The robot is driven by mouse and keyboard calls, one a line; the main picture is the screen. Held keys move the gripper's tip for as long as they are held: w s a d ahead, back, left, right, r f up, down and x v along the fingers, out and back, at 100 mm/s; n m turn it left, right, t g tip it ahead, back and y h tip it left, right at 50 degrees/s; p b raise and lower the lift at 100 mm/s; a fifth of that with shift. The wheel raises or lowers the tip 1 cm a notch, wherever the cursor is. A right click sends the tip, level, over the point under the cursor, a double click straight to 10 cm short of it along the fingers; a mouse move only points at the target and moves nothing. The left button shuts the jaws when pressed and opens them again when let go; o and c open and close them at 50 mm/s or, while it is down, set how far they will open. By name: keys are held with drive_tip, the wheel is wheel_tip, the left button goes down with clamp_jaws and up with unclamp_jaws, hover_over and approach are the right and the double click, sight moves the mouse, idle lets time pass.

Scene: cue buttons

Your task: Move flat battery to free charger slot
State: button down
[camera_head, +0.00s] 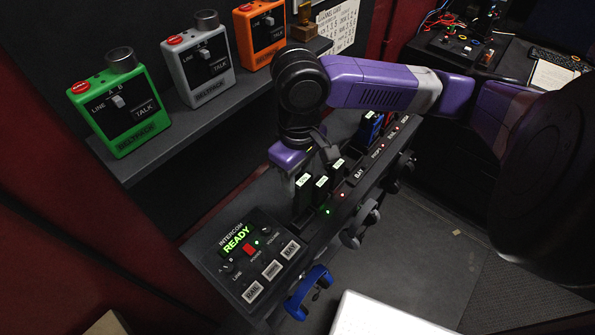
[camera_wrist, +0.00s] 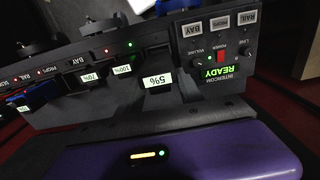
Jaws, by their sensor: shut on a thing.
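My gripper (camera_head: 302,168) is above the near end of the charger row and is shut on a dark battery labelled 5% (camera_head: 303,181). The same 5% battery (camera_wrist: 158,78) shows large in the wrist view. It sits higher than its neighbours; I cannot tell if its lower end is clear of the slot. Beside it in the charger (camera_head: 352,190) stand a 100% battery (camera_head: 321,182) with a green light and a 70% battery (camera_head: 338,163) with a red light. A blue battery (camera_head: 369,127) stands farther along. My arm hides part of the row between.
The intercom panel (camera_head: 246,247), reading READY, adjoins the charger's near end. A shelf (camera_head: 180,122) behind holds green (camera_head: 121,110), grey (camera_head: 200,63) and orange (camera_head: 261,33) beltpacks. Headsets, one blue (camera_head: 305,290), hang along the front. A white surface (camera_head: 385,315) is at the bottom.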

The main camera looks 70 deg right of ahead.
drive_tip(key=shift+f, duration=1.8)
drive_tip(key=shift+s+f, duration=0.15)
drive_tip(key=shift+f, duration=2.05)
idle(1.4)
drive_tip(key=c, duration=0.7)
unclamp_jaws()
wheel_tip(320, 180, up, 8)
drive_tip(key=shift+f, duration=0.1)
